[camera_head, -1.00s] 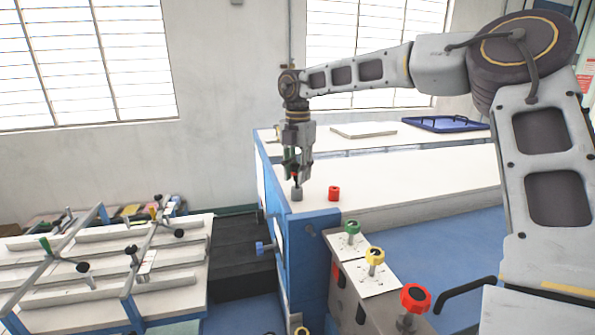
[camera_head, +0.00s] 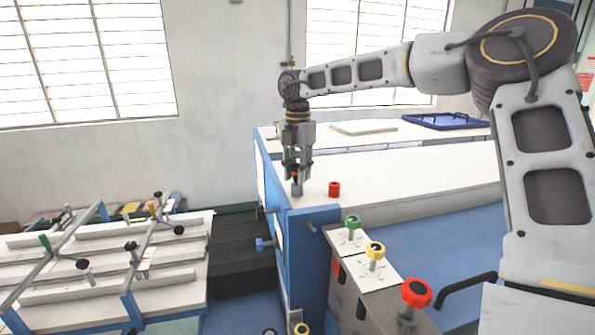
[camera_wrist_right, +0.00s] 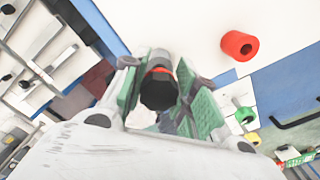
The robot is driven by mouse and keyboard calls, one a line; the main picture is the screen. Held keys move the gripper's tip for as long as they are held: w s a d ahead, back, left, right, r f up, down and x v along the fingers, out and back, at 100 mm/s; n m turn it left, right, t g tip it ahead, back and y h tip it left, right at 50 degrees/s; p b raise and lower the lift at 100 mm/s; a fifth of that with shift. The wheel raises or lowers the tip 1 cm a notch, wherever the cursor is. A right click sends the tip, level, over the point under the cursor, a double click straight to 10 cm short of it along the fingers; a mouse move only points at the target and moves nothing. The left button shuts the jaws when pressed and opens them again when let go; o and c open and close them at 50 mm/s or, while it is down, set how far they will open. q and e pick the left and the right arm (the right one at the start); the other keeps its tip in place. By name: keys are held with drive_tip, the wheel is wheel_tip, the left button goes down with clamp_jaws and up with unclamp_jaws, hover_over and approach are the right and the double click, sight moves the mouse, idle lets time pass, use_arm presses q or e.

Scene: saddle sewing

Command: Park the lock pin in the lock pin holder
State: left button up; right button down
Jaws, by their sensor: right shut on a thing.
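My right gripper (camera_head: 297,174) points down over the near left corner of the white bench top. It is shut on the lock pin, whose dark knob (camera_wrist_right: 158,90) with a red band shows between the green-padded fingers in the right wrist view. A short grey cylinder (camera_head: 297,189), which looks like the lock pin holder, stands upright directly below the fingers. The pin's lower end is hidden, so I cannot tell whether it is inside the cylinder. My left gripper is not in view.
A red hollow cylinder (camera_head: 334,189) stands just right of the grey one; its open hole shows in the wrist view (camera_wrist_right: 240,45). Green (camera_head: 352,222), yellow (camera_head: 375,250) and red (camera_head: 416,293) knobs stand nearer. A clamp table (camera_head: 190,290) is at left. The bench top further right is clear.

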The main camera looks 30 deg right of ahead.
drive_tip(key=shift+f, duration=0.45)
idle(0.3)
drive_tip(key=c, duration=1)
unclamp_jaws()
drive_tip(key=shift+c, duration=0.2)
drive_tip(key=shift+r, duration=0.1)
drive_tip(key=shift+r, duration=5.9)
